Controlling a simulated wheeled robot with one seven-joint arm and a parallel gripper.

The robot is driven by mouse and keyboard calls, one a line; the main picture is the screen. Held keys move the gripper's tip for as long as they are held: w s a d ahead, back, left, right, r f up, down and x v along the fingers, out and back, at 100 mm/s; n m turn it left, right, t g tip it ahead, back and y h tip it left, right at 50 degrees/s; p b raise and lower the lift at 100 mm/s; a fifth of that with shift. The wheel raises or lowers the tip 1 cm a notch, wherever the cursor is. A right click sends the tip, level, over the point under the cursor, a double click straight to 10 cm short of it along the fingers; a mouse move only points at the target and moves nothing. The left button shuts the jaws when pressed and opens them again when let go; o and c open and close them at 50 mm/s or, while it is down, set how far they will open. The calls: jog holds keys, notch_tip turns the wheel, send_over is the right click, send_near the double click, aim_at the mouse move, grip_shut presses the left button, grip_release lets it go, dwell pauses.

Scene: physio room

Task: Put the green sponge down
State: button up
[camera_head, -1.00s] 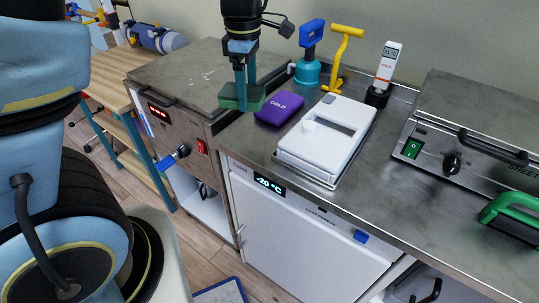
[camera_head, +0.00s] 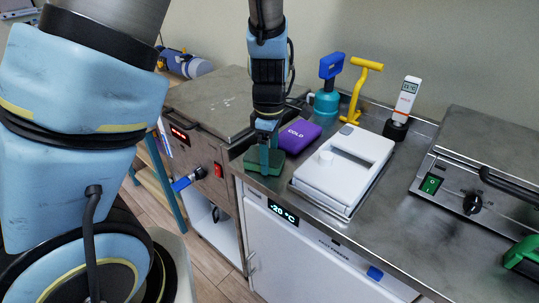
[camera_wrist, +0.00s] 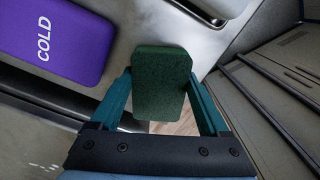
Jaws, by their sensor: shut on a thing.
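The green sponge (camera_head: 265,163) is a dark green block at the left front corner of the steel counter (camera_head: 313,122). My gripper (camera_head: 264,157) points down and its teal fingers are shut on the sponge. The wrist view shows the sponge (camera_wrist: 162,84) between the two fingers, with a patch of wooden floor just below it in the picture. I cannot tell whether the sponge touches the counter or hangs slightly above it.
A purple COLD pack (camera_head: 299,135) lies close behind the sponge. A white lidded box (camera_head: 345,165) stands to the right. A steel-topped unit (camera_head: 215,100) is left. A blue-and-teal tool (camera_head: 327,85), yellow handle (camera_head: 358,90) and thermometer (camera_head: 405,100) stand behind.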

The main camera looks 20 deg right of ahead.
jog(key=shift+f, duration=0.15)
jog(key=o, duration=1)
jog(key=shift+o, duration=0.2)
notch_tip(320, 180, up, 12)
jog(key=w+a+f+m+t, duration=0.1)
jog(key=a+m, duration=1)
jog(key=a, duration=1.5)
jog(key=shift+w+a+f+m+t, duration=0.2)
jog(key=shift+w+f+m+t, duration=0.1)
jog(key=shift+w+f, duration=0.2)
